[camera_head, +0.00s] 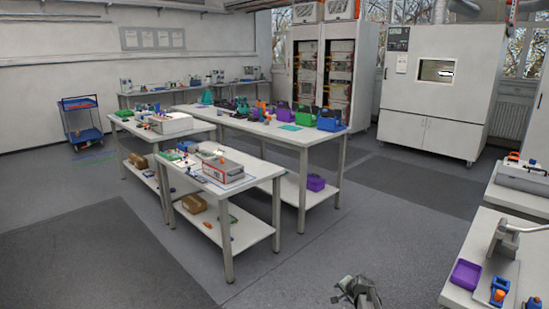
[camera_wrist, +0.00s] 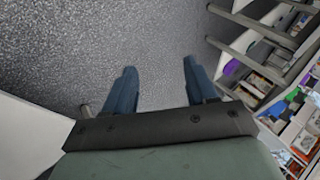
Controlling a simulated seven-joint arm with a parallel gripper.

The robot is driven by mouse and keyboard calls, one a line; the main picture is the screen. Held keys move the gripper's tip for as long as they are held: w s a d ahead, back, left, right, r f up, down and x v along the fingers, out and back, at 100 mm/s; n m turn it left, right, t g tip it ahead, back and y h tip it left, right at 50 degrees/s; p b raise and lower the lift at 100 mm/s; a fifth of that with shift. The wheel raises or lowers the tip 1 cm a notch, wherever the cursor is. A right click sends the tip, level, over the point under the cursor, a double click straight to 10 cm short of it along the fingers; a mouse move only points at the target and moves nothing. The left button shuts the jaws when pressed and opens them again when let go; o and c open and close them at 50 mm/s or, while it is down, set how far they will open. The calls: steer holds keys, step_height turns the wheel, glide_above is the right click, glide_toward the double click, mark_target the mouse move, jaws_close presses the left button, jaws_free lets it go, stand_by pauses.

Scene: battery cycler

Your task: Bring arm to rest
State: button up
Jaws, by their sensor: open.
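My gripper (camera_wrist: 158,88) shows in the wrist view with its two blue-grey fingers apart. Nothing is between them, and bare grey floor (camera_wrist: 160,45) lies beyond. In the head view, a dark grey part of my arm (camera_head: 360,291) shows at the bottom edge, over the floor. The fingertips cannot be made out there.
Tables (camera_head: 265,128) with boxes and tools stand at centre left. Another worktable (camera_head: 458,296) with a purple tray (camera_head: 466,274) is at the right edge. A large white chamber (camera_head: 440,85) stands at the back. Open floor (camera_head: 300,265) lies between the tables.

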steer(key=s+a+f+n+g, duration=0.4)
steer(key=s+f, duration=0.5)
steer(key=s, duration=0.6)
steer(key=s+a+f+n+g, duration=0.1)
steer(key=s+a+f+g, duration=0.3)
steer(key=s+f, duration=0.8)
steer(key=s+a+n+g, duration=0.1)
steer(key=s+n+g, duration=0.1)
steer(key=s, duration=1.4)
steer(key=s+a+n+g+h, duration=0.1)
steer(key=s+n+g, duration=0.2)
steer(key=s, duration=1.4)
steer(key=shift+a+r+g, duration=0.2)
steer(key=shift+a+g, duration=0.2)
steer(key=shift+g, duration=0.3)
